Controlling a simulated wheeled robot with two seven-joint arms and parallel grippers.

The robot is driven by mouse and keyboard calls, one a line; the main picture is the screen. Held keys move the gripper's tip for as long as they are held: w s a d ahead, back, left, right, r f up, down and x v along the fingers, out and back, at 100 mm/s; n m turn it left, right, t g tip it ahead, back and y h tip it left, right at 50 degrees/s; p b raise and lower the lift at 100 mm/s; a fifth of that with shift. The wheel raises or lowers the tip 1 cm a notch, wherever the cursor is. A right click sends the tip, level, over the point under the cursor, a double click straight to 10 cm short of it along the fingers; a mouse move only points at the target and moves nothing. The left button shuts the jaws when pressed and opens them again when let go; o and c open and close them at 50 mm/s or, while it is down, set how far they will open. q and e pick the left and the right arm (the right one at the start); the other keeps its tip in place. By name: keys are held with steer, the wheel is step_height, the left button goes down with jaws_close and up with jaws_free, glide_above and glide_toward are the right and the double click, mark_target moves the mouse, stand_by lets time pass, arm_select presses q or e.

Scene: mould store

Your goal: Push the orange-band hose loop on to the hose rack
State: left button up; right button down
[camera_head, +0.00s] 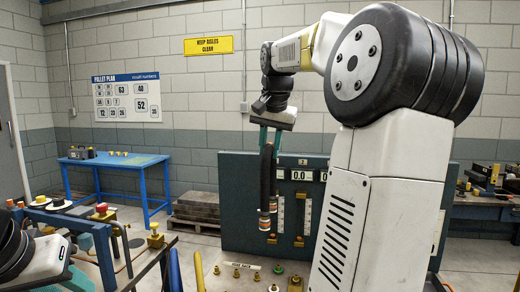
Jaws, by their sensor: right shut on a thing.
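My right gripper (267,146) hangs from the right arm, pointing down, with its teal fingers shut on the top of a dark hose loop (266,175). The two ends of the loop hang downward and carry orange and pale bands near their tips. The loop is in the air. Below it, at the bottom of the view, is the hose rack (243,265) with its label and several brass and coloured fittings. A gap shows between hose ends and fittings.
A teal panel (232,205) with gauges and a counter stands behind the hose. A bench with knobs and fittings (101,211) fills the lower left. A blue table (120,162) stands at the back left. My right arm hides much of the right side.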

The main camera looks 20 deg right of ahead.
steer(key=w+a, duration=0.6)
steer(key=a, duration=0.2)
steer(key=w+a, duration=0.5)
steer(key=a, duration=0.4)
step_height(320, 180, down, 23)
steer(key=shift+d, duration=0.25)
stand_by(1.2)
steer(key=shift+f, duration=1.45)
stand_by(2.4)
